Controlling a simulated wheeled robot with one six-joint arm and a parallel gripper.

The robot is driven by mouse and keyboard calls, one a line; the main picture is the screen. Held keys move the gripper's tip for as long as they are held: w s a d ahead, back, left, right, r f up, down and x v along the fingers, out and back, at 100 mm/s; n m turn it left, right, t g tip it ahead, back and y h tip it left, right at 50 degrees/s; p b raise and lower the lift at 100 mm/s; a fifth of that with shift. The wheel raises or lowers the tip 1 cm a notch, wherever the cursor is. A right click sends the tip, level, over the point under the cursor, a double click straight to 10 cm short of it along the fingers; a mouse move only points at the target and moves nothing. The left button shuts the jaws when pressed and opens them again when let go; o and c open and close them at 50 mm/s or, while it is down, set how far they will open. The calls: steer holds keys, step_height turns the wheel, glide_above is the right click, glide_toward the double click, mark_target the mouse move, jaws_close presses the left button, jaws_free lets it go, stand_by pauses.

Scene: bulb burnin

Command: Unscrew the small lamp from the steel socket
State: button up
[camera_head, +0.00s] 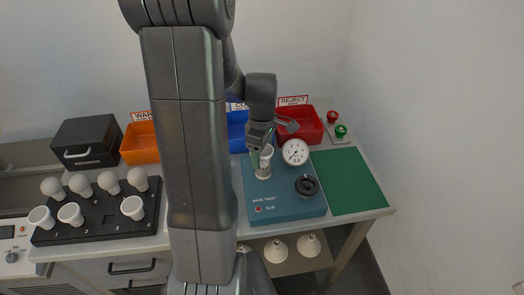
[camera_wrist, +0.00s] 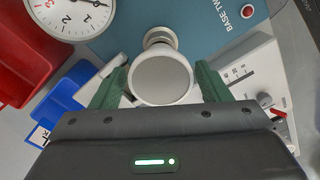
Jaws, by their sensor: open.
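The small lamp (camera_wrist: 160,80) is a white reflector bulb with a round pale face. In the wrist view it sits between the two green fingers of my gripper (camera_wrist: 160,72), which are open with a finger on each side. I cannot tell whether either finger touches it. Its narrow end points to the socket (camera_wrist: 158,37), which is partly hidden behind it. In the head view the lamp (camera_head: 266,152) stands upright on the socket (camera_head: 263,173) of the blue base-twist fixture (camera_head: 270,200), with my gripper (camera_head: 261,150) around it from above.
A white dial gauge (camera_head: 295,152) and a black round knob (camera_head: 306,185) are on the fixture. A black rack (camera_head: 95,228) with several bulbs stands left. Orange (camera_head: 140,145), blue (camera_head: 237,132) and red (camera_head: 305,127) bins stand behind. A green mat (camera_head: 348,180) lies clear at right.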

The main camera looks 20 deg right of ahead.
steer(key=m, duration=0.4)
steer(key=shift+w, duration=0.15)
steer(key=m, duration=0.4)
steer(key=shift+d+m, duration=0.1)
steer(key=shift+m, duration=0.2)
steer(key=c, duration=0.9)
steer(key=shift+o, duration=0.2)
steer(key=n, duration=1.1)
steer(key=shift+s+a+n, duration=0.25)
steer(key=shift+n, duration=0.05)
steer(key=n, duration=0.5)
steer(key=shift+s, duration=0.15)
steer(key=n, duration=0.6)
steer(key=shift+s+a, duration=0.1)
steer(key=shift+s, duration=0.1)
